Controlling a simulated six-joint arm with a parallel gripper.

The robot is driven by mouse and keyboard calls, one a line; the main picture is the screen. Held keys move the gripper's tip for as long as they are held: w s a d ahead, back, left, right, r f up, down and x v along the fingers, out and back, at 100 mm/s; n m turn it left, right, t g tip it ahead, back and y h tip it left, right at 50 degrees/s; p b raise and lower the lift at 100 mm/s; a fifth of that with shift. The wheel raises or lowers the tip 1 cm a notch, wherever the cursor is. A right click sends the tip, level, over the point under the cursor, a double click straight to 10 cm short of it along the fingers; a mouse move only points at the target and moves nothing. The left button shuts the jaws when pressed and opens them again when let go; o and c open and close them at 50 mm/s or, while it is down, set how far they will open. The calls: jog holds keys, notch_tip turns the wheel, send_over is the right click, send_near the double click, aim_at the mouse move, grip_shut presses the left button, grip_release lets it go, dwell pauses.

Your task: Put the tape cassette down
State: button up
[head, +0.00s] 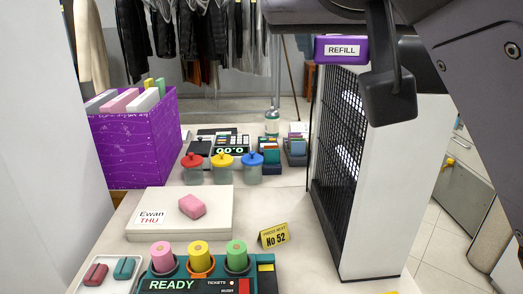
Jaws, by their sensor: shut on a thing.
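The tape cassette (335,50) is a purple block with a white label reading REFILL, at the top of the head view. My gripper (374,62) is shut on it and holds it up in the air, in front of the upper part of a white cabinet with a black grille. One dark finger shows at the cassette's right end. The other finger is hidden or hard to make out. The cassette looks about level, with its label facing me.
The grille cabinet (388,190) stands tall on the right of the counter. A teal READY device (205,284) with coloured cylinders, a cream box (160,222) with a pink block, lidded jars (222,172) and a purple file bin (135,145) take the left. Counter around the yellow No 52 sign (274,236) is bare.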

notch_tip(320, 180, down, 36)
jog(key=b, duration=3.4)
jog(key=shift+r, duration=0.2)
notch_tip(320, 180, down, 5)
jog(key=b, duration=0.4)
jog(key=shift+f, duration=0.1)
notch_tip(320, 180, down, 4)
jog(key=b, duration=0.4)
jog(key=shift+f, duration=0.2)
